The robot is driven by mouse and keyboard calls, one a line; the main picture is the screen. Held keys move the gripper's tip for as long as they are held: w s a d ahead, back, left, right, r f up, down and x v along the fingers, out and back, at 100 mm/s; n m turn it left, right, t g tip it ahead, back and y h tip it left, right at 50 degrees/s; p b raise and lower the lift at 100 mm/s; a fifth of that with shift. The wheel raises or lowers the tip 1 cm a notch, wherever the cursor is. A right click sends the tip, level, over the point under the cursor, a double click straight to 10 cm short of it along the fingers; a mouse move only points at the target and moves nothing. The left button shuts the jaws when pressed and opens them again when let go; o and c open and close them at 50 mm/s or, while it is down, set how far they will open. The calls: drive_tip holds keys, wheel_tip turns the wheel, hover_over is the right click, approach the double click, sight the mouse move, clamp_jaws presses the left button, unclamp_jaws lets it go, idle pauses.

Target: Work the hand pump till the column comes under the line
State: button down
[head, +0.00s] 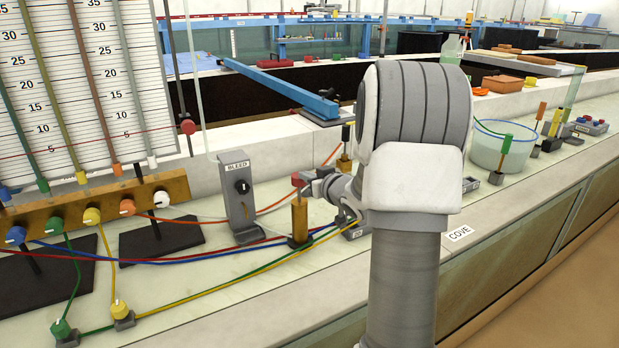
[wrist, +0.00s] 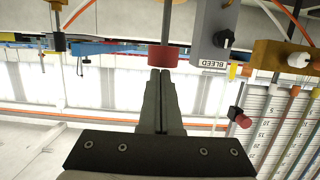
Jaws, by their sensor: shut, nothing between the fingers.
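The hand pump is a brass cylinder (head: 299,220) with a red knob (head: 298,180) on top, standing on the bench right of the bleed post. My gripper (head: 313,178) is shut and empty, with its fingertips close beside the knob. In the wrist view the shut fingertips (wrist: 160,73) meet the edge of the red knob (wrist: 163,57); I cannot tell whether they touch it. The gauge board (head: 90,80) at left carries several coloured tubes and a scale. A thin red line (head: 150,131) crosses it low down, ending at a red slider (head: 188,127). The liquid level is not clear.
The grey bleed post (head: 238,200) with a black knob stands just left of the pump. A brass manifold (head: 90,207) with coloured valves sits below the board. Hoses run along the bench. A clear bowl (head: 502,145) stands at right.

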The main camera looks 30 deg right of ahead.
drive_tip(key=v, duration=0.8)
drive_tip(key=shift+s+p, duration=0.15)
drive_tip(key=shift+p, duration=0.3)
drive_tip(key=shift+r, duration=0.15)
idle(2.2)
